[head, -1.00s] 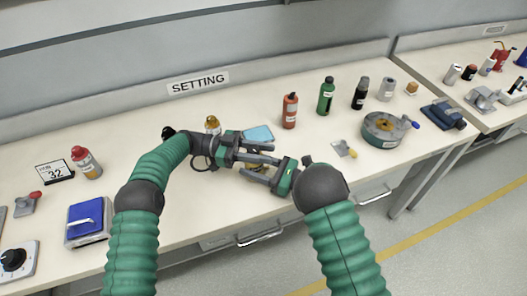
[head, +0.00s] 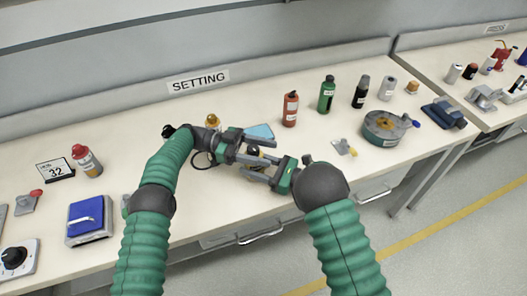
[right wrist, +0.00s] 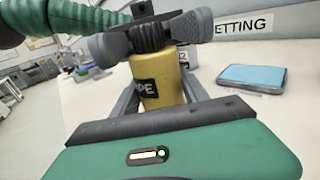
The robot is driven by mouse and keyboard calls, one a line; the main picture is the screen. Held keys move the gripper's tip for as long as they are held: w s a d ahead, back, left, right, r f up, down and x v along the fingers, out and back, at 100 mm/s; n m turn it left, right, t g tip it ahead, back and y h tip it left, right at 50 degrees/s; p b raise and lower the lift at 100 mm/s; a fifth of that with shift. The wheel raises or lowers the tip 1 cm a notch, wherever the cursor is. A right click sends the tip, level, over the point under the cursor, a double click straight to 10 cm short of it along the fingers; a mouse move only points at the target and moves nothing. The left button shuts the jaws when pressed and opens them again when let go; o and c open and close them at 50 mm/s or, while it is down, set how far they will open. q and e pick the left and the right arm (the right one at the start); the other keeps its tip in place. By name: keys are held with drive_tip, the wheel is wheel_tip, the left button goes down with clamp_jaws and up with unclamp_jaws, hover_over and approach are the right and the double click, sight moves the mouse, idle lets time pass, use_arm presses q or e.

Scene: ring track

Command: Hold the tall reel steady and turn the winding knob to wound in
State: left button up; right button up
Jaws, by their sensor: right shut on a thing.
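The tall reel is a yellow cylinder (right wrist: 158,82) with a black label in the right wrist view, standing upright between the fingers of my right gripper, which is shut on it. In the head view my right gripper (head: 262,170) reaches in from the right and mostly hides the reel. The dark winding knob (right wrist: 150,37) is on top of the reel. My left gripper (head: 268,151) is open, with its fingers spread on either side of the knob. I cannot tell whether they touch it. The knob's setting marks are not readable.
A blue-topped flat block (head: 260,132) lies just behind the grippers. An amber-topped item (head: 212,121) stands behind my left wrist. A red bottle (head: 290,109) and a green bottle (head: 327,95) stand farther right. A round drum (head: 384,128) sits near the right end.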

use_arm(q)
wheel_tip(320, 180, up, 10)
idle(0.6)
drive_tip(key=shift+w+f, duration=0.1)
drive_tip(key=a+f+n+t, duration=0.1)
drive_tip(key=a, duration=0.1)
drive_tip(key=w+a+f+n+t+h, duration=0.1)
drive_tip(key=t, duration=0.1)
drive_tip(key=a+f+n+t, duration=0.1)
drive_tip(key=a+f+t, duration=0.1)
drive_tip(key=shift+w+a+n+h, duration=0.15)
drive_tip(key=shift+a+n+h, duration=0.15)
drive_tip(key=shift+a, duration=0.05)
drive_tip(key=s+a+f+n+t+y, duration=0.1)
drive_tip(key=s+a+f+n+t, duration=0.2)
drive_tip(key=a+f+t, duration=0.25)
drive_tip(key=x, duration=1.1)
drive_tip(key=shift+w+d+f+n, duration=0.2)
drive_tip(key=shift+w+f+n, duration=0.05)
drive_tip(key=shift+n, duration=0.05)
drive_tip(key=shift+c, duration=0.2)
